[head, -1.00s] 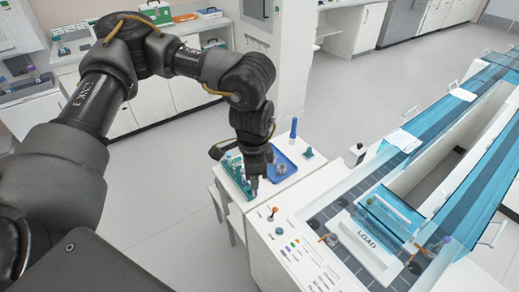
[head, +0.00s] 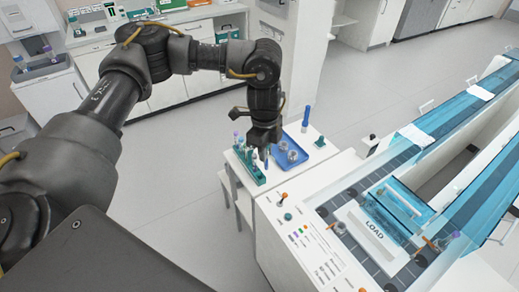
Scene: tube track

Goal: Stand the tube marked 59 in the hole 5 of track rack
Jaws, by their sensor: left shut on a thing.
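My left gripper (head: 265,153) points down over the side table, just right of the teal tube rack (head: 247,168), and is shut on a thin tube whose body is mostly hidden by the fingers. Its mark cannot be read, so I cannot tell if it is 59. The teal rack holds several tubes, some with purple caps, and no numbers are legible. I cannot tell which rack is the track rack, nor make out hole 5. My right gripper is not in view.
A blue tray (head: 303,157) with small round items lies right of the gripper. A tall blue bottle (head: 306,119) stands behind it. The white machine (head: 290,230) with the LOAD plate (head: 372,228) and blue-covered track (head: 475,205) fills the right. Floor is clear behind.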

